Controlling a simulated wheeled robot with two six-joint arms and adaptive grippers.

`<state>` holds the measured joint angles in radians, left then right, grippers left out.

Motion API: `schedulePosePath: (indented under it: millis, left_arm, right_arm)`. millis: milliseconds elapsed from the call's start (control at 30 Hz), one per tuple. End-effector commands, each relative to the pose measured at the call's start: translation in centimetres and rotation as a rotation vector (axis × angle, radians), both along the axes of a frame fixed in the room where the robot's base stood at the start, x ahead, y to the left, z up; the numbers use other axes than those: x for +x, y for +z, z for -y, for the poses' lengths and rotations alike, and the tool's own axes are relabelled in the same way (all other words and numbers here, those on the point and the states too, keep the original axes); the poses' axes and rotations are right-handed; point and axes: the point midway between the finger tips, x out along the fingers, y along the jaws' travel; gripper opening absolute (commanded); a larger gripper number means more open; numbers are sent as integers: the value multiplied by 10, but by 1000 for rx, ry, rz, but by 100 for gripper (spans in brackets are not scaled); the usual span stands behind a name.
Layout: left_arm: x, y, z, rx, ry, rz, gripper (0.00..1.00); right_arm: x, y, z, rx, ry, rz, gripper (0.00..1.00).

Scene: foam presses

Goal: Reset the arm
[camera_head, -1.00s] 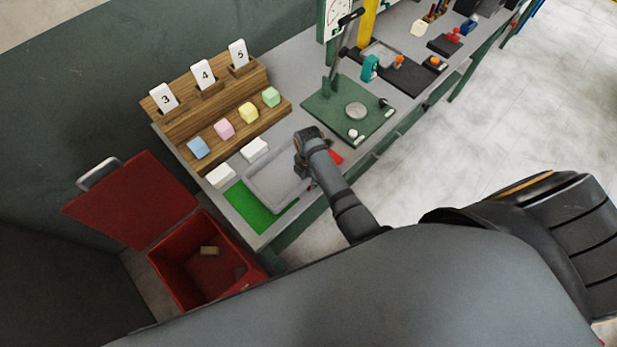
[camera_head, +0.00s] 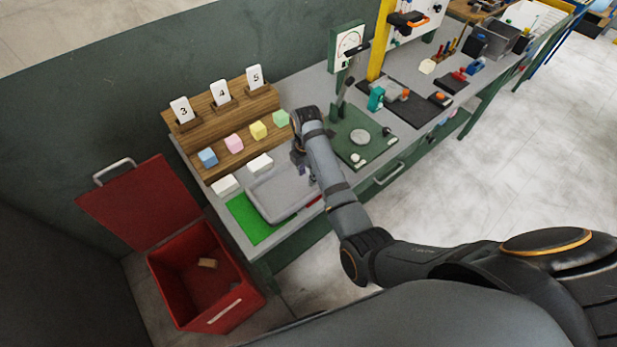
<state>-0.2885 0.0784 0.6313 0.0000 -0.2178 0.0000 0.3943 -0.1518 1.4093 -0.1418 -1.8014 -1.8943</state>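My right arm comes in from the lower right and bends over the workbench. Its gripper (camera_head: 300,168) points down above the grey tray (camera_head: 268,207), near the tray's far right end. The fingers are small and partly hidden by the wrist, so I cannot tell whether they are open or shut. I see nothing clearly held in them. My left gripper is not in view.
A wooden rack (camera_head: 187,137) holds blue, pink, yellow and green blocks and number cards. Two white blocks (camera_head: 225,186) lie before it. A green press (camera_head: 374,157) stands right of my wrist. An open red bin (camera_head: 218,292) stands at lower left.

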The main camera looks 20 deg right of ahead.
Motion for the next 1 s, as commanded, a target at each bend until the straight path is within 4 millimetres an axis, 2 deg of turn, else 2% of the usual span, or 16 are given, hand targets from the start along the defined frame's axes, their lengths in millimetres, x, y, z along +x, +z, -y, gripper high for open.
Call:
schedulePosePath:
  millis: [133,267,367,467,500,633,800,1000]
  left_arm:
    - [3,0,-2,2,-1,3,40]
    - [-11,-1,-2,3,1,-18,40]
    - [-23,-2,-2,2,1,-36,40]
    - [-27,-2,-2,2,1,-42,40]
    - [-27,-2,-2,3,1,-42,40]
    - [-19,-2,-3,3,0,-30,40]
    - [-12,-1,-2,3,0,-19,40]
    - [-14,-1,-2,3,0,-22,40]
  right_arm:
    - [0,0,0,0,0,0,37]
    - [-1,-1,0,0,-2,0,37]
    - [-10,-7,8,-3,-86,9,37]
    - [-39,-20,29,-10,-347,49,37]
    - [-55,-24,40,-10,-490,73,37]
    - [-105,-24,66,12,-920,157,37]
    - [-148,-10,79,66,-1270,228,37]
    - [-184,11,84,141,-1555,274,37]
